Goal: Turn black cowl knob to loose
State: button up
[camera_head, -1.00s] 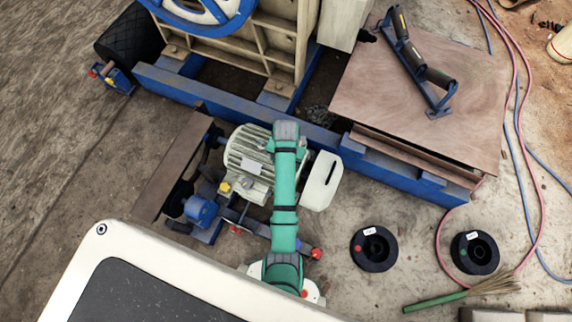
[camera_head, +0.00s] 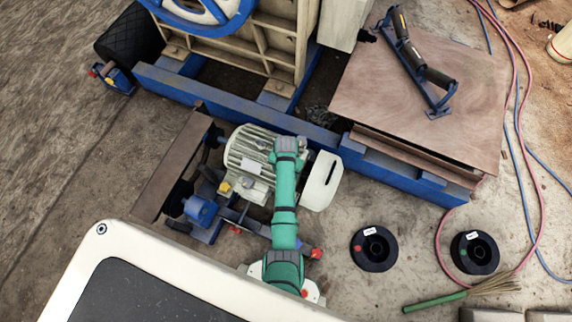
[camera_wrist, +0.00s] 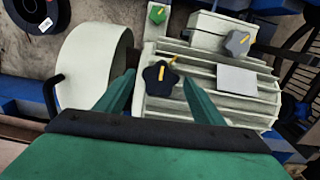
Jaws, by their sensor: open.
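The black cowl knob (camera_wrist: 159,77) is star-shaped with a yellow pointer bar. In the wrist view it sits on the pale, ribbed electric motor (camera_wrist: 205,85), at the end near the rounded cowl (camera_wrist: 92,65). My gripper (camera_wrist: 158,80) is open, with one green finger to each side of the knob; whether they touch it I cannot tell. The pointer slants up to the right. In the head view the motor (camera_head: 248,158) and white cowl (camera_head: 322,181) show, but my arm hides the black knob and the gripper.
A grey knob (camera_wrist: 238,43) with a yellow bar and a green knob (camera_wrist: 157,14) are also on the motor. The blue frame rail (camera_head: 235,110) runs behind it. Two black spools (camera_head: 374,249) lie on open ground at the right.

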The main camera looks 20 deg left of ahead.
jog(key=c, duration=1)
jog(key=shift+c, duration=0.2)
jog(key=n, duration=0.6)
jog(key=shift+n, duration=0.3)
jog(key=n, duration=0.5)
jog(key=shift+n, duration=0.3)
